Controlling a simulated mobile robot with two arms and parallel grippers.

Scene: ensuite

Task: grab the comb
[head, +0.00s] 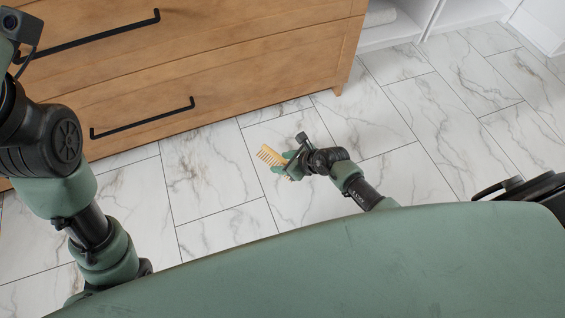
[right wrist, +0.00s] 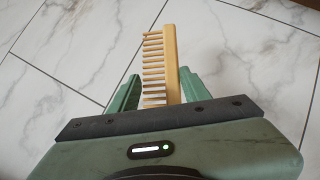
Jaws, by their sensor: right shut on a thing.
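The comb (head: 268,155) is yellow-tan with a row of thin teeth. In the right wrist view the comb (right wrist: 171,62) stands lengthwise between the two green fingers, its spine to the right and its teeth to the left. My right gripper (head: 289,164) is shut on the comb near the floor; it also shows in the right wrist view (right wrist: 157,92). The lower end of the comb is hidden behind the gripper body. My left arm is at the left of the head view, but its gripper fingers do not show.
A wooden drawer cabinet (head: 240,60) with black handles (head: 142,118) stands at the upper left. White shelving (head: 405,22) is at the top right. The marble-tiled floor (head: 400,110) around the right gripper is clear.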

